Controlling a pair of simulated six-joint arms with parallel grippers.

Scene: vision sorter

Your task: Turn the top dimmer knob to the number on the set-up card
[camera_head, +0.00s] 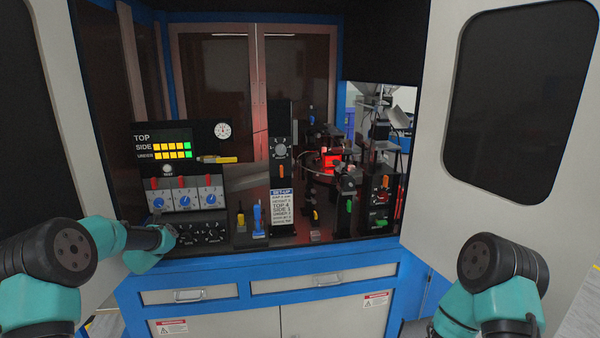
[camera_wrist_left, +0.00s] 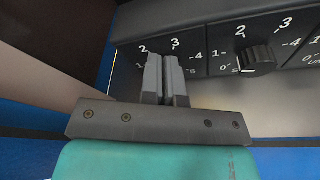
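The dark dimmer panel (camera_head: 203,232) sits low at the left of the cabinet. In the left wrist view (camera_wrist_left: 166,78) my left gripper's fingers are together in front of the leftmost dial. That dial's numbers 2 and 3 show above the fingertips, but its knob is hidden behind them, and I cannot tell whether they touch it. The neighbouring black ridged knob (camera_wrist_left: 258,60) is clear of the gripper. The white set-up card (camera_head: 285,207) stands right of the panel; its larger lines appear to read TOP 4 and SIDE 1. My right gripper is out of view.
Above the panel are a display (camera_head: 163,145) with yellow and green bars and a box with blue dials (camera_head: 185,199). A black post (camera_head: 281,150) with a knob stands behind the card. Open white doors flank the cabinet; blue-edged drawers (camera_head: 323,280) lie below.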

